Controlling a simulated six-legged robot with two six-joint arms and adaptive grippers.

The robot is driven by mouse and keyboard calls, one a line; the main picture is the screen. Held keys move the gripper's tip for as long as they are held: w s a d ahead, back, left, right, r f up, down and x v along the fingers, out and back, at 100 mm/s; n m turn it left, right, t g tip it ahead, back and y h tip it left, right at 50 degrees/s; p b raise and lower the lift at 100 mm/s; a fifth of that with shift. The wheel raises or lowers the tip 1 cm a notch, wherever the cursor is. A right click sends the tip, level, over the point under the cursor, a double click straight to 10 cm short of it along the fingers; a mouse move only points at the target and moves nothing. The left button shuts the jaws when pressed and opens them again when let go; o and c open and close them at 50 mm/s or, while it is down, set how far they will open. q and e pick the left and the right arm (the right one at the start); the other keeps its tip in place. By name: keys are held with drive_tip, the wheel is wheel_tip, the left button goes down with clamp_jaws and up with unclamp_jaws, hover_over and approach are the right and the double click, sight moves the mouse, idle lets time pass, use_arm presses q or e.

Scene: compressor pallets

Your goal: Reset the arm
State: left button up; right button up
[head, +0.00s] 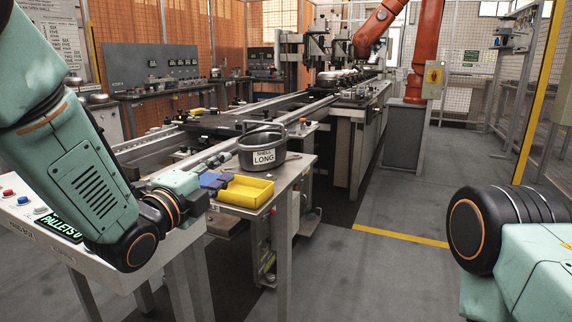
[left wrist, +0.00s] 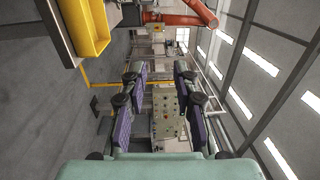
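My left arm comes in from the left in the head view, its elbow bent downward. My left gripper (head: 216,182) points right, with its purple-blue finger pads showing near the yellow tray (head: 247,186). In the left wrist view the two fingers of my left gripper (left wrist: 160,78) stand wide apart with nothing between them. The yellow tray also shows there at the upper left (left wrist: 90,28), outside the fingers. Only a teal link and black joint of my right arm show at the right edge of the head view; its gripper is out of frame.
A dark pot labelled "SHELL LONG" (head: 262,149) stands behind the yellow tray on a grey table end. A console with buttons and a "PALLETS 0" display (head: 60,227) lies below my left arm. A conveyor line and an orange robot arm (head: 375,30) stand behind. Open floor lies right.

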use_arm(q)
drive_tip(key=s+a+f+n+g+y+p, duration=0.1)
drive_tip(key=s+a+f+n+g+y, duration=0.2)
drive_tip(key=f+n, duration=0.4)
drive_tip(key=s+a+f+n+g+y+p, duration=0.1)
drive_tip(key=s+a+f+n+g, duration=0.1)
drive_tip(key=s+f+n, duration=0.5)
drive_tip(key=s+a+f+n+g+y+p, duration=0.1)
drive_tip(key=s+a+f+n+g+y, duration=0.2)
drive_tip(key=f, duration=0.7)
drive_tip(key=s+a+f+n+g+p, duration=0.1)
drive_tip(key=s+f, duration=0.5)
drive_tip(key=s, duration=0.8)
drive_tip(key=s+a+f+n+g+p, duration=0.1)
drive_tip(key=s+f+n+g+p, duration=0.2)
drive_tip(key=s, duration=1.2)
wheel_tip(320, 180, down, 3)
drive_tip(key=n+g, duration=0.2)
drive_tip(key=g, duration=0.2)
drive_tip(key=shift+s+f+g+y+p, duration=0.15)
drive_tip(key=shift+s+g+y+p, duration=0.15)
drive_tip(key=shift+g+p, duration=0.1)
use_arm(e)
wheel_tip(320, 180, up, 8)
drive_tip(key=shift+s, duration=0.2)
drive_tip(key=shift+f, duration=0.1)
